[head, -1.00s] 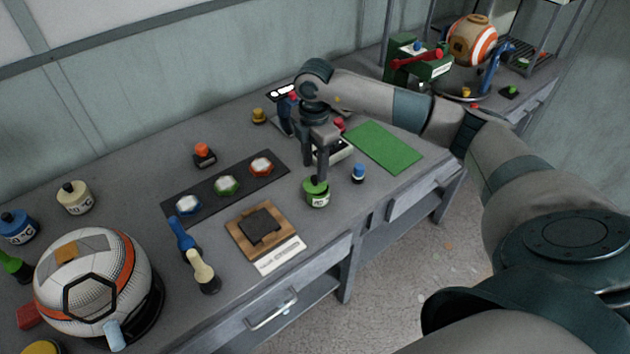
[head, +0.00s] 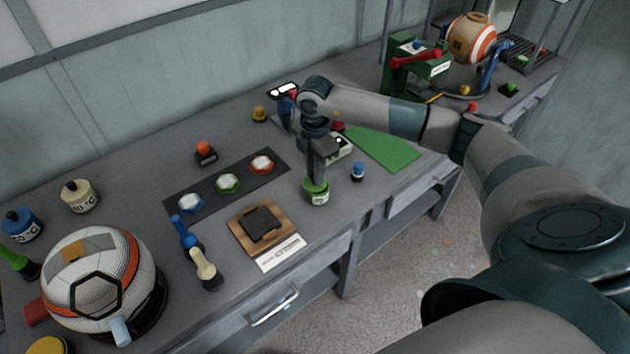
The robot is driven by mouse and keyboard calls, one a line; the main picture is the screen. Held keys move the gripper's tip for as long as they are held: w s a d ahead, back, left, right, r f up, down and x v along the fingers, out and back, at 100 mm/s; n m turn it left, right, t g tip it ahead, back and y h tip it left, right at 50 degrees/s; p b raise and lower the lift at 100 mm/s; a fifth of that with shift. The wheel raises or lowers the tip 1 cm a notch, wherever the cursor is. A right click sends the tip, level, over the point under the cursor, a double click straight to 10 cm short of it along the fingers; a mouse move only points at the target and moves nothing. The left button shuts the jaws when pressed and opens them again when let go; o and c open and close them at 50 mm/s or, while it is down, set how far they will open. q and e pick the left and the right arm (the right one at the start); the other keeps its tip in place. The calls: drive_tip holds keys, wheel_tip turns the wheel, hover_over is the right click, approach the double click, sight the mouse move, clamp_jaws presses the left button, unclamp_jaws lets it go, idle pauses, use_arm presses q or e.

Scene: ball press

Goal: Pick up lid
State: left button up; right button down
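A small jar (head: 318,199) with a green lid (head: 316,187) stands upright on the grey workbench, near its front edge. My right gripper (head: 315,176) points down directly over the lid, with its fingertips at the lid's top. The fingers line up one behind the other and hide the lid's knob. I cannot tell whether they are closed on it or only around it. The lid appears to be seated on the jar. My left gripper is not in view.
A blue-topped bottle (head: 358,171) stands close on the right. A wooden board (head: 238,237) with a dark block lies at the left, in front of a black strip (head: 279,160) with three coloured hexagons. A green mat (head: 398,155) lies to the right.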

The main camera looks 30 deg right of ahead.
idle(0.4)
